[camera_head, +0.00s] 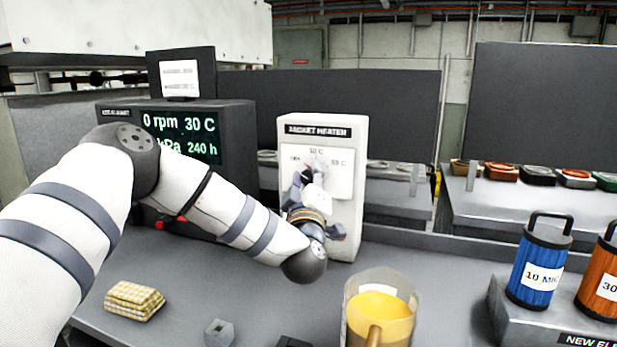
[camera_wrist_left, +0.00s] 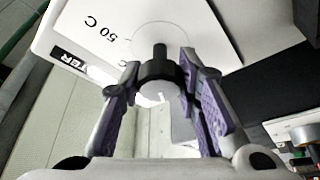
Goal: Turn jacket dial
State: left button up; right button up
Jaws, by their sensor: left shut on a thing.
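The jacket heater (camera_head: 356,205) is a white upright box with a label on top and a pale dial plate (camera_head: 343,183) on its front. The plate has marks at the left, top and right; the top one appears to read 30 C. In the left wrist view one mark reads 50 C. The black jacket dial (camera_wrist_left: 160,72) sits between the fingers of my left gripper (camera_wrist_left: 157,85), which is shut on it. In the head view my left gripper (camera_head: 308,178) is at the plate and hides most of the dial, so its setting cannot be read.
A black display (camera_head: 190,137) reads 0 rpm and 30 C. A beaker of yellow liquid (camera_head: 380,305) stands in front of the heater. A folded checkered cloth (camera_head: 134,301) and a small grey block (camera_head: 219,333) lie front left. Blue (camera_head: 540,265) and orange (camera_head: 601,285) canisters stand right.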

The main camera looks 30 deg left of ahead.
dwell(0.4)
pick_arm(q)
jog(key=o, duration=1.2)
jog(key=v, duration=0.7)
jog(key=shift+s+d, duration=0.15)
jog(key=shift+s, duration=0.05)
jog(key=shift+f, duration=0.1)
